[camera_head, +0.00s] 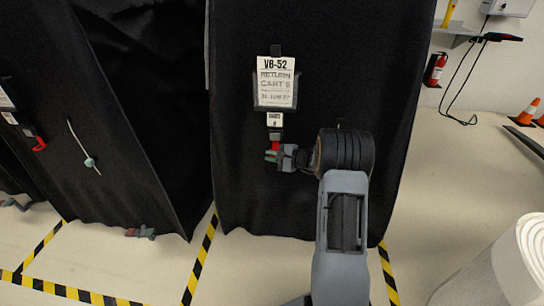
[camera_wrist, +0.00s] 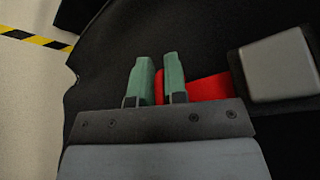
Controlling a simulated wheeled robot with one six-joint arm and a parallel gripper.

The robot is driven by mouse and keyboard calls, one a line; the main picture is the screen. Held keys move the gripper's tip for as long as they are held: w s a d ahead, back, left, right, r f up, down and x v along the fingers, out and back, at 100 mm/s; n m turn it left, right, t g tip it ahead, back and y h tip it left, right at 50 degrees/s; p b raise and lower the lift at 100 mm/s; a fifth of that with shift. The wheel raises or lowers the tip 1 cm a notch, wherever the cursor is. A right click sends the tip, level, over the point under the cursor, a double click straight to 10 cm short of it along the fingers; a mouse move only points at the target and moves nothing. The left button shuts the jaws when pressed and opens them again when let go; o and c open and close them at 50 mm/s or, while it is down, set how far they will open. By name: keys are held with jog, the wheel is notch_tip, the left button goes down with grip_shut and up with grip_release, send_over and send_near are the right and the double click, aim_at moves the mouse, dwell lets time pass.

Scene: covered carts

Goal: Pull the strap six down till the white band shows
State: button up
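A red strap (camera_head: 276,146) hangs below a grey buckle (camera_head: 275,136) on the front of the black covered cart labelled VB-52. A small white tag (camera_head: 275,120) sits above the buckle; its number is too small to read surely. My gripper (camera_head: 271,156) is at the strap's lower end. In the wrist view the green fingers of my gripper (camera_wrist: 159,80) are close together, with red filling the narrow gap between them. The red strap (camera_wrist: 209,89) runs right, behind one finger, to the grey buckle (camera_wrist: 278,68). No white band shows on the visible part.
A larger label (camera_head: 276,84) hangs above the strap. Another black covered cart (camera_head: 120,160) stands to the left, with a white cord and a red strap (camera_head: 40,144). Yellow-black tape (camera_head: 200,258) marks the floor. A white roll (camera_head: 505,265) is at the lower right.

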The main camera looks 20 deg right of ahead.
grip_shut()
jog(key=shift+f, duration=0.15)
notch_tip(320, 180, down, 11)
jog(key=b, duration=0.9)
jog(key=shift+r, duration=0.2)
jog(key=shift+o, duration=2.4)
grip_release()
jog(key=shift+r, duration=0.1)
